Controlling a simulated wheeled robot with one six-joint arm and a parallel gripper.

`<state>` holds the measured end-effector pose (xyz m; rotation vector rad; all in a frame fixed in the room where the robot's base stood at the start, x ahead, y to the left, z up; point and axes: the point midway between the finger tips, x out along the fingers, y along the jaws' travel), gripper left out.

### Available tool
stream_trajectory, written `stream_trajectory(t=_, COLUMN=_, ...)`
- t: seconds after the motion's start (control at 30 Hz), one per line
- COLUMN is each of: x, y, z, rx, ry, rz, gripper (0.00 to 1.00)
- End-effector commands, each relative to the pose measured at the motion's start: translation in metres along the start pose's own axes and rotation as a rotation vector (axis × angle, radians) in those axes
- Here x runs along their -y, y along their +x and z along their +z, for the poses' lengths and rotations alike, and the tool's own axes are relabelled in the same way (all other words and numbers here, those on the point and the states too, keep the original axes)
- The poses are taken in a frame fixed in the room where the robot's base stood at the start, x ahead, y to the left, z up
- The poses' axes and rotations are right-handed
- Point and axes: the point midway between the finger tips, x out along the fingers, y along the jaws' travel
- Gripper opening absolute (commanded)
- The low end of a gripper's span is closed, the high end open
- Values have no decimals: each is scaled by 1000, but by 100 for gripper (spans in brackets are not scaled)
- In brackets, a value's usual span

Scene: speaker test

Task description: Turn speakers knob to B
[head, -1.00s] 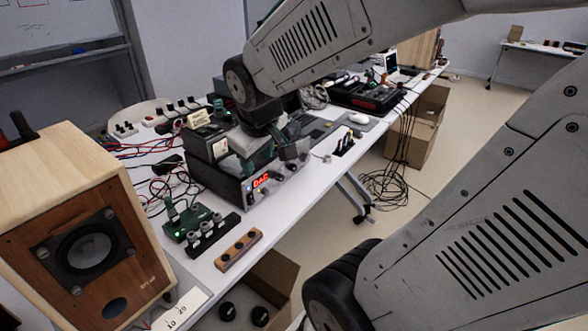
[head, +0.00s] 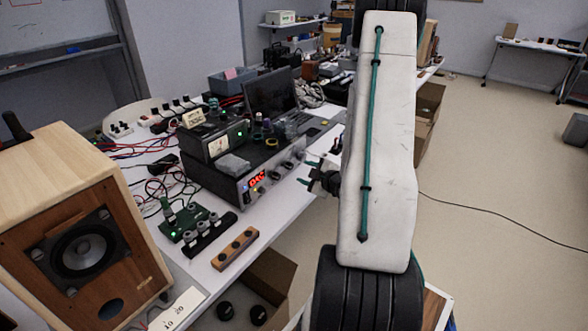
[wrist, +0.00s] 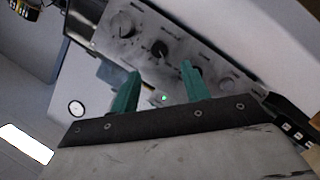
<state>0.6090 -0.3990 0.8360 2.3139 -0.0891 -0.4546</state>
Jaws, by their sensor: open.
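A grey amplifier (head: 222,183) with a red display (head: 258,179) and a row of front knobs (head: 287,166) stands on the table in the head view. In the wrist view its front panel (wrist: 143,27) lies tilted, with a dark knob (wrist: 159,48) and lighter round knobs (wrist: 125,31) beside it. The labels are too small to read, so I cannot tell which is the speakers knob. My gripper (head: 306,172) is open and empty, in front of the panel's right part. In the wrist view its green fingers (wrist: 161,70) point at the panel, apart from the dark knob.
A wooden loudspeaker (head: 85,250) stands at the left front. A cardboard box (head: 272,282) is below the table edge.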

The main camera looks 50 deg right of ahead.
Motion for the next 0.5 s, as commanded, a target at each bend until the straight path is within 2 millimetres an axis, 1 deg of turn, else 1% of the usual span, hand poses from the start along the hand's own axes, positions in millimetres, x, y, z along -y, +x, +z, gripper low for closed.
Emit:
stream_trajectory(t=0.07, x=2, y=-1, z=4, rx=-15, ry=2, rz=12, gripper=46)
stream_trajectory(t=0.17, x=2, y=7, z=4, rx=-23, ry=1, rz=17, gripper=46)
stream_trajectory(t=0.4, x=1, y=46, z=2, rx=-24, ry=-1, rz=16, gripper=46)
stream_trajectory(t=0.5, x=1, y=60, z=2, rx=-23, ry=0, rz=16, gripper=46)
